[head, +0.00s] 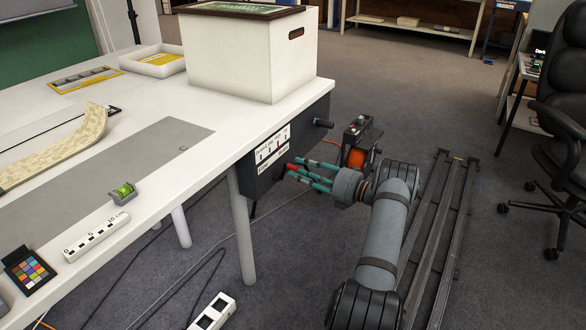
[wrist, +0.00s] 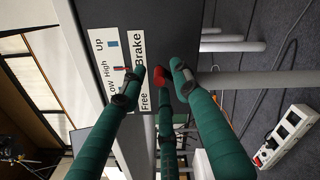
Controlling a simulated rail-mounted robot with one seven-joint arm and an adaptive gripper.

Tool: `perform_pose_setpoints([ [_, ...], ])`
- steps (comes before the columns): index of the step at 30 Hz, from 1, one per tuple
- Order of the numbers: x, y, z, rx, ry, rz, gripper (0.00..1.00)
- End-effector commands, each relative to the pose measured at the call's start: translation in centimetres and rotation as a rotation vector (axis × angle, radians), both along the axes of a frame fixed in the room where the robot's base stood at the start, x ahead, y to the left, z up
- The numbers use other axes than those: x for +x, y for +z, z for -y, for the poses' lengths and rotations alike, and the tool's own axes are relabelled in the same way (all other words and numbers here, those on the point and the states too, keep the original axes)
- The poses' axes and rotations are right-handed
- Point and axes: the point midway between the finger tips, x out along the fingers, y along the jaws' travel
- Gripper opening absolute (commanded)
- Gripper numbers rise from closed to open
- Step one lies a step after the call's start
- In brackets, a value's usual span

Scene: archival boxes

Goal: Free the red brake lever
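The red brake lever (wrist: 158,76) sticks out from the dark panel (wrist: 95,20) in the wrist view, beside the white label strip (wrist: 139,60) reading "Brake" and "Free". In the head view, the red lever (head: 290,167) shows at the table's end panel, partly hidden by the fingers. My gripper (head: 300,173) has teal fingers and points at the panel. In the wrist view, my gripper (wrist: 158,84) has its fingertips spread apart around the lever's end. Contact with the lever cannot be told.
A second label (wrist: 110,60) reads Up, High, Low. A black handle (head: 322,123) sticks out above the lever. A white box (head: 245,55) stands on the table (head: 215,110). A table leg (head: 243,240) and a power strip (head: 213,312) are below. Rails (head: 440,230) lie on the floor at right.

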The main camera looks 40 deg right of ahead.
Motion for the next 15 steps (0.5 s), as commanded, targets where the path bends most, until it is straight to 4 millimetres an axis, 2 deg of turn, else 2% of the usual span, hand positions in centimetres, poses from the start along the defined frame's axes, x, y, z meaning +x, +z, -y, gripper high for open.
perform_pose_setpoints([
  [3, 1.8, -0.2, -0.8, -0.002, 0.003, 0.001, 0.31],
  [6, 2.9, -0.1, -1.1, -0.001, 0.001, 0.001, 0.31],
  [15, 3.6, 0.0, -1.4, 0.0, -0.001, 0.001, 0.31],
])
